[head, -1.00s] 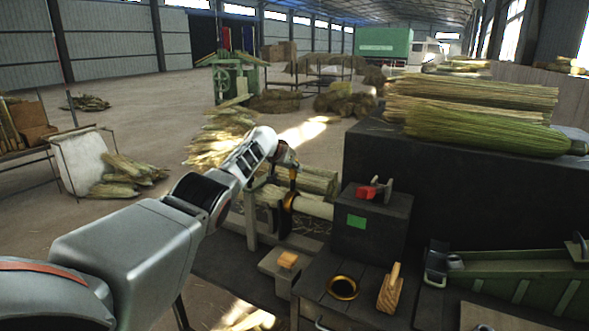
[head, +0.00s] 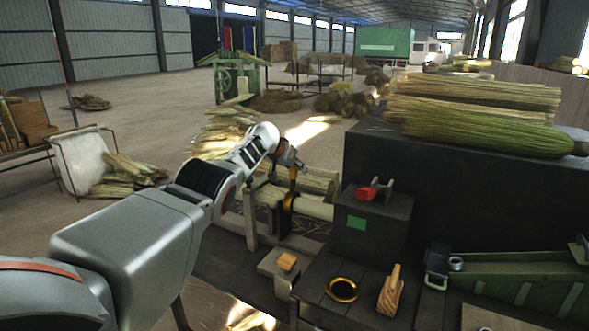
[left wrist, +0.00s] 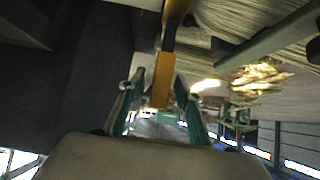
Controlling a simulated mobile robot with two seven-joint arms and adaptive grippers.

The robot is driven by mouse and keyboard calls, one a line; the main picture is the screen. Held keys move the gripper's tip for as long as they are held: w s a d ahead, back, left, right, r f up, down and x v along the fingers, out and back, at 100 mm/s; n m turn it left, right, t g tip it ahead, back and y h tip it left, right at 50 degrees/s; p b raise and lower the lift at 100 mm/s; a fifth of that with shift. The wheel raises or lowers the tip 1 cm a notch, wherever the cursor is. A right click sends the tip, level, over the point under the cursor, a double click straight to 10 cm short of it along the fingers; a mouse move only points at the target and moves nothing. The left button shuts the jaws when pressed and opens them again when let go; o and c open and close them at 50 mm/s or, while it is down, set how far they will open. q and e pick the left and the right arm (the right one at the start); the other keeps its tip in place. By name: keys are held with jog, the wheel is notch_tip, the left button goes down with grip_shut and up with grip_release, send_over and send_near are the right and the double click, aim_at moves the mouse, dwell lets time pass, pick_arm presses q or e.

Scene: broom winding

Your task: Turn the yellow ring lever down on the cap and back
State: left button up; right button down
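The yellow ring lever (head: 290,201) sits at the end of the pale bundle in the head view, left of the black box. In the left wrist view its yellow bar (left wrist: 163,72) hangs down between my fingers. My left gripper (head: 292,172) is at the lever from above, with its wrist tilted down. In the left wrist view its two green-edged fingers (left wrist: 160,88) stand apart, one on each side of the bar. A gap shows on the left side; the right fingertip is close, and I cannot tell if it touches. The cap is mostly hidden. My right gripper is out of view.
A black box (head: 370,232) with a green patch and a red part (head: 367,193) stands right of the lever. Brooms (head: 480,125) lie on the dark bench behind.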

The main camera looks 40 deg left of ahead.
pick_arm(q)
jog(key=shift+s, duration=0.1)
jog(key=shift+s, duration=0.1)
dwell(0.3)
jog(key=shift+s+a+r, duration=0.1)
jog(key=shift+s+r, duration=0.15)
jog(key=shift+r, duration=0.05)
jog(key=shift+s+r, duration=0.35)
jog(key=shift+s, duration=0.2)
jog(key=v, duration=0.9)
jog(key=shift+s+d+r, duration=0.2)
jog(key=shift+d+r, duration=0.1)
